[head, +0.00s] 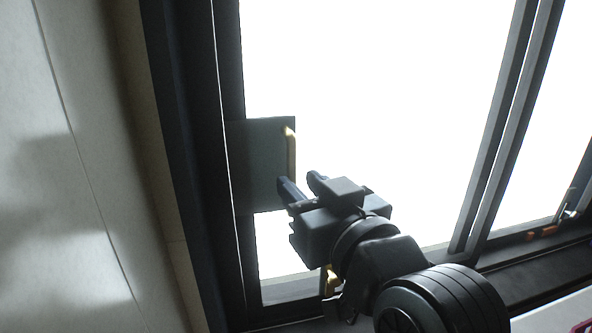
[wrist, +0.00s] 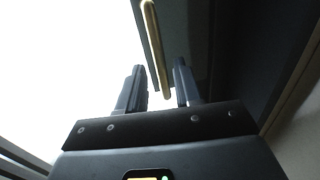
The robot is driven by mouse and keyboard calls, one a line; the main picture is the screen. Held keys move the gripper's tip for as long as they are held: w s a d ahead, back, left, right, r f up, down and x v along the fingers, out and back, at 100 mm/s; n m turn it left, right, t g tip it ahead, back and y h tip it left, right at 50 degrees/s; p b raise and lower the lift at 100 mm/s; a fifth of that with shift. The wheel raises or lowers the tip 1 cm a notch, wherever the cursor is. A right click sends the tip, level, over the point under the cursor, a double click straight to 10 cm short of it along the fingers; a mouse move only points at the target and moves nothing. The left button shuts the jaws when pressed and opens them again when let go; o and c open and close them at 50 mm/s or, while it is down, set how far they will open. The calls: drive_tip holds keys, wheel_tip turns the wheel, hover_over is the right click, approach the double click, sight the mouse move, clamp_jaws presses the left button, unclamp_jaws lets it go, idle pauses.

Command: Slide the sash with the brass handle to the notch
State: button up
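The brass handle (head: 291,152) is an upright bar on a dark plate (head: 258,160) at the left side of the bright window sash (head: 236,60). It also shows in the wrist view (wrist: 155,50), where its lower end lies between my two fingers with gaps on both sides. My gripper (head: 298,179) is open, at the handle's lower end, one finger on each side. I cannot tell whether it touches the handle. I cannot make out the notch for certain.
A small brass piece (head: 330,280) shows low down, partly behind my arm. Small orange pieces (head: 541,232) sit on the lower track at right. Dark upright bars (head: 490,150) divide the window. A pale wall (head: 60,200) stands at left.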

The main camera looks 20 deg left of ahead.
sight(294, 179)
drive_tip(key=shift+p+x, duration=0.3)
drive_tip(key=shift+x, duration=1.6)
drive_tip(key=shift+c, duration=0.3)
clamp_jaws()
